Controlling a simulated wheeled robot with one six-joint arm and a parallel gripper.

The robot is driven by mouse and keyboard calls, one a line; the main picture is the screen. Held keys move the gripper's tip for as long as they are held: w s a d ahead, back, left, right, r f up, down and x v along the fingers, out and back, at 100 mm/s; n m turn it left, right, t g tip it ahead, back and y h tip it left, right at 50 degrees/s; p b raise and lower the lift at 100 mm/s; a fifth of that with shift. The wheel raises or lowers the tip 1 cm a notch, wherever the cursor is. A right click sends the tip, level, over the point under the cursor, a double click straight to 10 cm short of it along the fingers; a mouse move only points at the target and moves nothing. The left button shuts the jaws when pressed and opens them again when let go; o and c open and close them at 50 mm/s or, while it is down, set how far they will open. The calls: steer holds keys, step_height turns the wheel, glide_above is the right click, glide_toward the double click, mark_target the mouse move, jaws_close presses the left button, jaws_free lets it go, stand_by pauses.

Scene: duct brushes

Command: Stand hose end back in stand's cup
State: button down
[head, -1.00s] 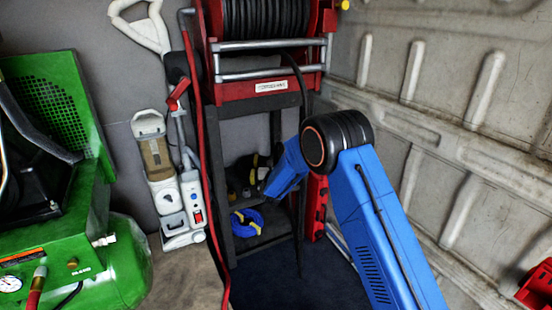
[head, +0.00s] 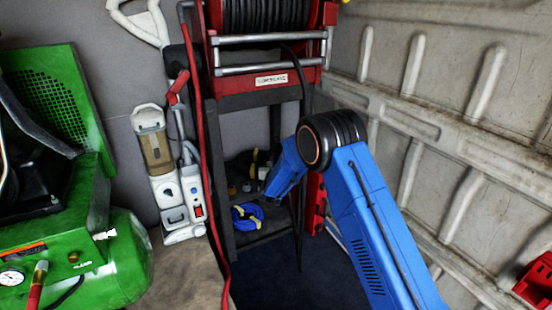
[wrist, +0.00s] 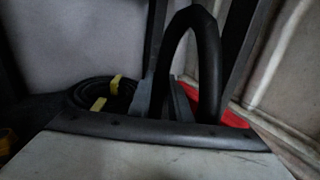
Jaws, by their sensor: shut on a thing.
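The stand (head: 212,170) is a dark frame under a red hose reel (head: 262,88) in the head view. The black hose (head: 301,95) leaves the reel and hangs down at the stand's right side. In the wrist view the hose (wrist: 205,50) arches up and comes back down between the grey fingers of my gripper (wrist: 165,97), which are shut on it. A pale plate edge hides the lower part of the fingers and the hose tip. In the head view my blue arm reaches to the stand's right front, and its end is hidden. I cannot make out the cup.
A green compressor (head: 110,255) stands at the left, with a white vacuum cleaner (head: 158,155) beside the stand. A red hose (head: 204,150) runs down the stand's left side. A blue and yellow coil (head: 247,217) lies on the lower shelf. A ribbed wall (head: 465,130) closes the right.

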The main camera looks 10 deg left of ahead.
steer(key=shift+f, duration=0.1)
steer(key=c, duration=1.6)
jaws_free()
steer(key=shift+o, duration=0.2)
steer(key=shift+s, duration=0.1)
